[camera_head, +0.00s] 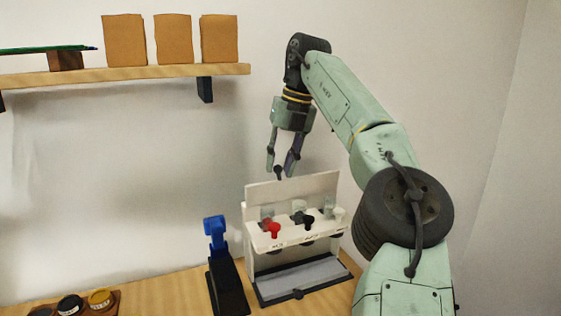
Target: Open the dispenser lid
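The white dispenser (259,242) stands on the wooden counter, with a red tap (274,229) and a black tap (308,222) on its front. A flat white panel, seemingly its lid (293,191), stands upright along its back. Small clear containers show in front of the panel. A small dark knob (279,172) sits at the panel's top edge. My gripper (279,174) points down just above the panel, its two fingers apart on either side of the knob. I cannot tell whether either finger touches the knob.
A blue and black upright device (215,236) stands close left of the dispenser. A wooden holder with small jars (100,299) is at the lower left. A wall shelf (150,75) carries brown packets (173,39). The wall space between shelf and counter is clear.

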